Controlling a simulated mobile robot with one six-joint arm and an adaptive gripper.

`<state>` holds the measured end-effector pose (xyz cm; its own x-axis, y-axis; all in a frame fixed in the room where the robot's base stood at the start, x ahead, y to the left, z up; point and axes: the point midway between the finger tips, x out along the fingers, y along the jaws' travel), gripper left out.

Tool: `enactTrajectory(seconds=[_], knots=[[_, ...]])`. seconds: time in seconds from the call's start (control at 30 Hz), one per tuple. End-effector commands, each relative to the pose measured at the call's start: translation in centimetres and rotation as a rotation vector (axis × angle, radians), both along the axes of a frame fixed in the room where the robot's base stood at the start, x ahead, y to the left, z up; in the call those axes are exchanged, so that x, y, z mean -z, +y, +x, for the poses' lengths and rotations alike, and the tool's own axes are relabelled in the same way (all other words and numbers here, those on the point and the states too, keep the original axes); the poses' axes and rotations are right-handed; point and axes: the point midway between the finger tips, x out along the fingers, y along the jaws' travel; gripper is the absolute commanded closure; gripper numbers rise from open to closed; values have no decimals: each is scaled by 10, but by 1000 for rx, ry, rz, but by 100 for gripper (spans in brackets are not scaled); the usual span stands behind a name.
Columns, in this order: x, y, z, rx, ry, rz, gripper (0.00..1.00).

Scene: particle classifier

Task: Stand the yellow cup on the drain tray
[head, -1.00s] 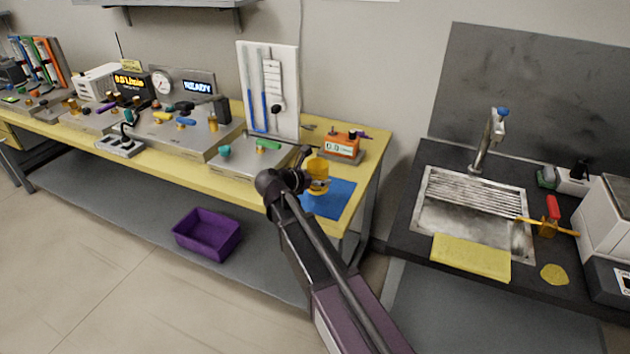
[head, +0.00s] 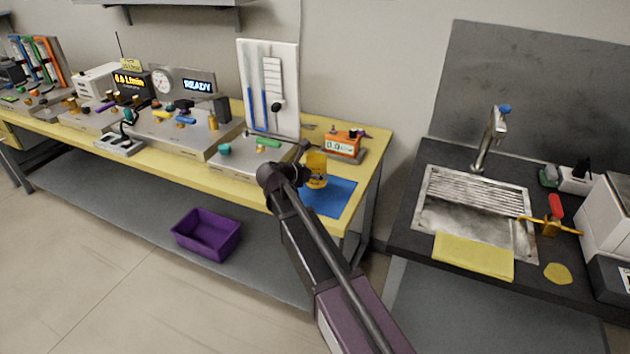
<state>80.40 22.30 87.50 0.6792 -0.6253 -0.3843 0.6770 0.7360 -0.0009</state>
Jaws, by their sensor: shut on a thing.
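The yellow cup (head: 317,165) is at the right end of the yellow bench, in front of the orange scale and over the back part of the blue mat (head: 333,197). My gripper (head: 308,176) is at the cup's left side and shut on it. The fingertips are small and partly hidden. I cannot tell whether the cup's base is clear of the mat. A ribbed metal drain tray (head: 478,190) lies at the back of the sink on the dark counter to the right, well apart from the cup.
An orange scale (head: 343,145) stands close behind the cup. A gap separates bench and counter. A tap (head: 492,135) rises behind the sink; a yellow cloth (head: 473,257) lies at its front edge. A red-handled item (head: 553,215) stands right of it.

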Motion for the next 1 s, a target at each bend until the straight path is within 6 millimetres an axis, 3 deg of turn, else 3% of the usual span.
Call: enactTrajectory(seconds=[0.03,0.2,0.83,0.87,0.9,1.0], knots=[[10,0,0,0,0,0,74],[21,0,0,0,0,0,74],[28,-1,0,0,0,0,74],[26,-1,0,1,0,0,8],[26,-1,0,1,0,0,0],[26,-1,0,1,0,0,0]])
